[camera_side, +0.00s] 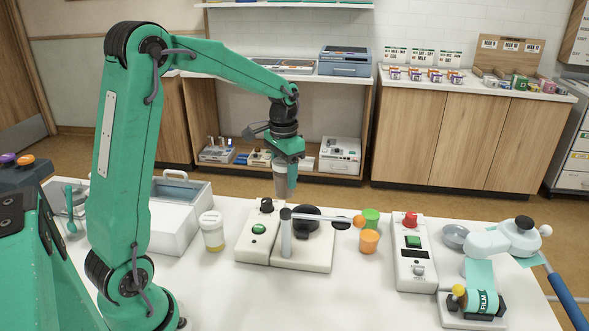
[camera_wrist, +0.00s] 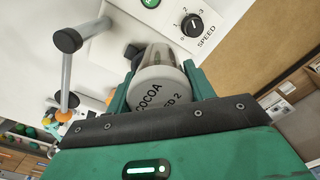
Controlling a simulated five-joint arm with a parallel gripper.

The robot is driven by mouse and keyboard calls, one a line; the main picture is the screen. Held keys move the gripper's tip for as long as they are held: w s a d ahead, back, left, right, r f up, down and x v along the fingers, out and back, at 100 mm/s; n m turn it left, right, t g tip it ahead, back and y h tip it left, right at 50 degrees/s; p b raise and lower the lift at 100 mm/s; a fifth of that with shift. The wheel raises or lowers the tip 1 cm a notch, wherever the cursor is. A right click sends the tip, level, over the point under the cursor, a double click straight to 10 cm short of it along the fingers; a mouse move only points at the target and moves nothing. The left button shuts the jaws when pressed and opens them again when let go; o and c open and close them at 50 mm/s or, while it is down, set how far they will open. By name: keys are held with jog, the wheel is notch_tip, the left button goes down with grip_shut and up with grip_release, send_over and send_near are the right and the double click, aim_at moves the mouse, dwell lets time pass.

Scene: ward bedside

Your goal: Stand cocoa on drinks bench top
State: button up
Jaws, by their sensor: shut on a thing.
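The cocoa is a pale lidded cup (camera_wrist: 158,88) marked "COCOA" in the wrist view. My gripper (camera_wrist: 156,84) is shut on it, with a green finger on each side. In the side view the cup (camera_side: 279,181) hangs below my gripper (camera_side: 284,170), upright or nearly so. It is in the air above the far edge of the white bench top (camera_side: 345,285), behind the mixer-like device with the dial. The cup's lower part is mostly hidden by its lid in the wrist view. No label in view names the drinks bench.
The device (camera_side: 300,250) with a green button and metal post stands close below the cup. A wooden counter (camera_side: 470,145) with small cartons is behind.

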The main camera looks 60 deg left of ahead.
jog(key=s+a+f, duration=0.2)
jog(key=s+a, duration=0.1)
jog(key=s, duration=0.4)
jog(key=s+a+f, duration=0.2)
jog(key=a+f, duration=0.4)
jog(key=a, duration=0.5)
jog(key=shift+s+a+f, duration=0.2)
jog(key=shift+a+f, duration=0.1)
jog(key=shift+f, duration=0.1)
jog(key=shift+f, duration=1.9)
jog(key=shift+f, duration=0.15)
jog(key=o, duration=1.1)
